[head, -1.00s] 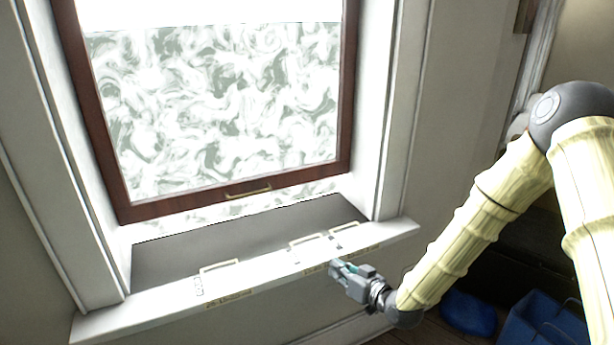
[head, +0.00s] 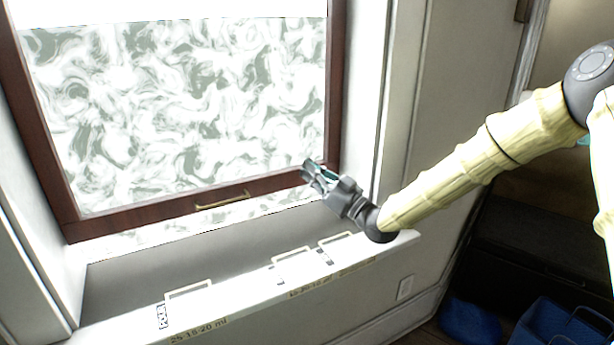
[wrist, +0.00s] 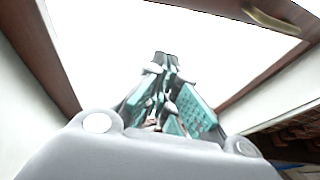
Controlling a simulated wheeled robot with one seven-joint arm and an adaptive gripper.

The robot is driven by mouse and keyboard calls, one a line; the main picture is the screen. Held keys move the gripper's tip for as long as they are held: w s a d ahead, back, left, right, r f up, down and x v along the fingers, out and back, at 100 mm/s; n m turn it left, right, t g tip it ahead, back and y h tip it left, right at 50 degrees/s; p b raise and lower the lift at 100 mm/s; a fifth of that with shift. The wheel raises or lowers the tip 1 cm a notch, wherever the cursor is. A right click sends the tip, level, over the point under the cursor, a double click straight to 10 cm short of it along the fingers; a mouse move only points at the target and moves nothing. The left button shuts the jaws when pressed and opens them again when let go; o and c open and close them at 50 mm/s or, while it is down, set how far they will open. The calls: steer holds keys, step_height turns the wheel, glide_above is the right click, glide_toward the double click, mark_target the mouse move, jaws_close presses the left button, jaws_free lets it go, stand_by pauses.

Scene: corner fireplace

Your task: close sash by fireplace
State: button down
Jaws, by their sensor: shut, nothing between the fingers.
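The window sash (head: 130,213) has a dark red-brown wooden frame around marbled, frosted glass. It is raised, with a bright gap between its bottom rail and the sill (head: 240,300). A brass handle (head: 222,201) sits on the bottom rail and also shows at the top right of the wrist view (wrist: 272,20). My gripper (head: 308,170) is shut and empty. In the head view it appears in front of the rail's right end, to the right of the handle. Whether it touches the rail cannot be told. In the wrist view the fingers (wrist: 167,62) point at the bright glass.
Several pale bracket-like handles (head: 190,288) and small printed labels stand along the sill. The white window jamb (head: 365,100) is close to the right of my gripper. Blue containers (head: 550,322) are on the floor at lower right.

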step_height(320, 180, up, 2)
glide_above(283, 176)
steer(key=s+d, duration=0.2)
steer(key=d, duration=0.1)
steer(key=shift+a, duration=0.1)
steer(key=f, duration=0.2)
steer(key=f+b, duration=0.1)
steer(key=shift+w+a, duration=0.3)
steer(key=shift+w, duration=0.05)
steer(key=shift+f, duration=0.25)
steer(key=shift+s, duration=0.1)
step_height(283, 176, down, 4)
steer(key=shift+f+b, duration=0.1)
steer(key=shift+b, duration=0.65)
steer(key=shift+f, duration=0.1)
steer(key=shift+r, duration=0.2)
